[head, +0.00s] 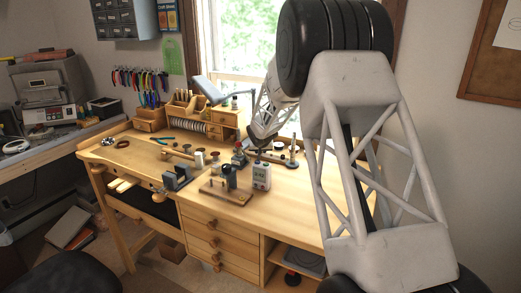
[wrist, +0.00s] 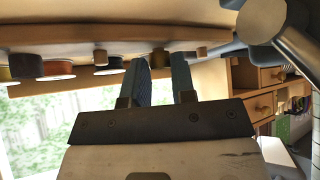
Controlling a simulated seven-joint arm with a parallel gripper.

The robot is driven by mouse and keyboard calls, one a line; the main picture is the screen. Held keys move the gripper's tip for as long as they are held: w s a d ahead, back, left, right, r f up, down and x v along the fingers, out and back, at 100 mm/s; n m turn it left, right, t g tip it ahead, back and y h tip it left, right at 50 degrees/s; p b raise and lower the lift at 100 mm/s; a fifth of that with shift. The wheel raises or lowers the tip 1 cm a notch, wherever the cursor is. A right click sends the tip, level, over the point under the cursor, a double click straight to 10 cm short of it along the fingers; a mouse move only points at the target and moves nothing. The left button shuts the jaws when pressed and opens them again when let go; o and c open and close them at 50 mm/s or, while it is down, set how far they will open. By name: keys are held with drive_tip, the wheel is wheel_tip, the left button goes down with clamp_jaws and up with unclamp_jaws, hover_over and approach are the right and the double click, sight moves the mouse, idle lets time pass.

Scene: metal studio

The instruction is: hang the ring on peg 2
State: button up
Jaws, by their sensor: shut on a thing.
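I cannot tell which is peg 2. In the head view my arm reaches over the bench, and its end is small and partly hidden among the bench items.
Small drawers (head: 222,118) stand at the back. The bench's front right is clear.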

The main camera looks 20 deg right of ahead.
drive_tip(key=o, duration=0.9)
drive_tip(key=v, duration=0.7)
drive_tip(key=shift+r, duration=0.2)
drive_tip(key=shift+s, duration=0.1)
drive_tip(key=shift+a+r, duration=0.1)
idle(0.9)
